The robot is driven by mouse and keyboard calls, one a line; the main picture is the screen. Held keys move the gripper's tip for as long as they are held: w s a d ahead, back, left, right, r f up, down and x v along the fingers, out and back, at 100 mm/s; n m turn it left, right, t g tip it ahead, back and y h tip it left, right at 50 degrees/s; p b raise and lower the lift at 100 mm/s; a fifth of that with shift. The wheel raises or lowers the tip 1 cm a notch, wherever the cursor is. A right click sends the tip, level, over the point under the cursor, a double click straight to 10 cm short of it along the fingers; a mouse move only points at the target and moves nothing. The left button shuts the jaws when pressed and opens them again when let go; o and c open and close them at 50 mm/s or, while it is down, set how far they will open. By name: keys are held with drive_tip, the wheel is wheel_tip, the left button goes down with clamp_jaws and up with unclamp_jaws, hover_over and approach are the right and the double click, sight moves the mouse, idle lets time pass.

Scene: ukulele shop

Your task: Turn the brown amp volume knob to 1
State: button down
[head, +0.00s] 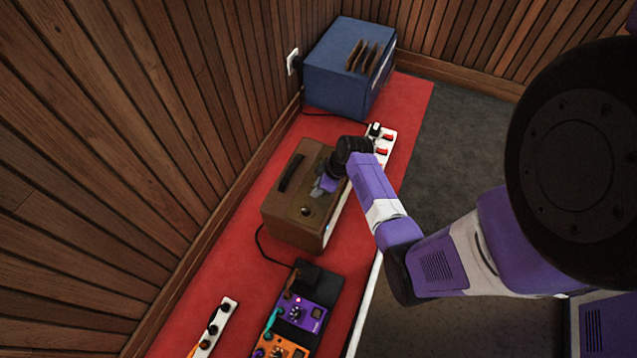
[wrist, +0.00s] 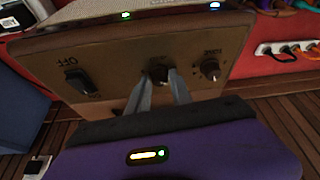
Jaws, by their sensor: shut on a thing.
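The brown amp (head: 293,213) stands on the red surface in the middle of the head view. Its panel (wrist: 217,38) fills the upper part of the wrist view. My gripper (head: 318,190) is over the amp's top in the head view. In the wrist view my gripper (wrist: 165,80) has its two fingers on either side of the middle knob (wrist: 157,72) and is shut on it. The fingers partly hide this knob and its markings. A second knob (wrist: 210,69) is beside it to the right, free. A switch marked "OFF" (wrist: 82,83) is at the left of the panel.
A blue amp (head: 345,70) stands at the back. A power strip (head: 380,150) lies behind my gripper. Purple (head: 300,312) and orange (head: 278,346) pedals with cables lie in front of the brown amp. A wood-panelled wall (head: 110,150) runs along the left.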

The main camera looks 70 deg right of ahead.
idle(0.4)
drive_tip(key=c, duration=1.2)
unclamp_jaws()
drive_tip(key=shift+o, duration=0.2)
drive_tip(key=p+v, duration=0.4)
drive_tip(key=v, duration=0.3)
drive_tip(key=shift+r, duration=0.4)
drive_tip(key=shift+s+a+m, duration=0.1)
drive_tip(key=shift+m, duration=0.2)
